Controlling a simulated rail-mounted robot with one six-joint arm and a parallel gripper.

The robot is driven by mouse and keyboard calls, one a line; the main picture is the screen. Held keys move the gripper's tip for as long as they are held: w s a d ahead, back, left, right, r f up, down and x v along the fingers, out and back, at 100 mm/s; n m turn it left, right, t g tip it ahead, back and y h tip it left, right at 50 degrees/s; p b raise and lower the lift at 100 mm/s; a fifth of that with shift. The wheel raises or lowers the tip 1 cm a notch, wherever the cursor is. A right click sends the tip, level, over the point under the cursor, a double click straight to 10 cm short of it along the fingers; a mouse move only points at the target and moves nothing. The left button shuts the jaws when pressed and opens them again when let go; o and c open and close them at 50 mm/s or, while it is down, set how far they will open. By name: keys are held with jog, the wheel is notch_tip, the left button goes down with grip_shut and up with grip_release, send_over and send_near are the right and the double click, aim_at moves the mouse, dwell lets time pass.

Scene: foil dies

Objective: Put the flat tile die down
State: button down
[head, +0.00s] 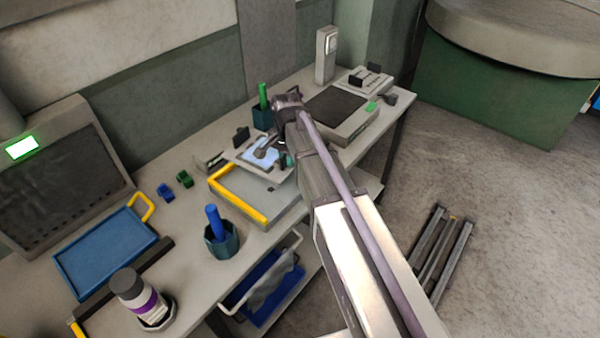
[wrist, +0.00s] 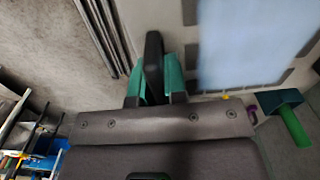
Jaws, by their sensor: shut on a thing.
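My gripper (wrist: 156,80) has two teal fingers shut on a black upright piece, which I take to be the handle of the flat tile die (wrist: 153,47). The die's flat face cannot be made out. In the head view my gripper (head: 284,159) is mostly hidden by my own arm, beside a small device with a pale blue lit panel (head: 260,153). In the wrist view this panel (wrist: 248,42) lies to the right of the fingers. I cannot tell whether the die touches a surface.
A yellow-handled tray (head: 281,214) lies in front of the lit panel. A teal cup with a green-handled tool (head: 263,97) stands behind it; another holds a blue-handled tool (head: 213,222). A dark-topped box (head: 352,127) is to the right. A blue tray (head: 105,252) lies left.

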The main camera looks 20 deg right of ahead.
aim_at(291, 189)
jog(key=shift+s+d+m, duration=0.1)
jog(key=shift+d+m, duration=0.25)
jog(key=shift+m, duration=0.05)
jog(key=shift+a, duration=0.1)
notch_tip(291, 189, down, 11)
jog(key=b, duration=1)
jog(key=shift+r, duration=0.5)
jog(key=shift+f, duration=0.25)
jog(key=c, duration=1.2)
grip_release()
jog(key=shift+r, duration=0.1)
jog(key=shift+o, duration=0.2)
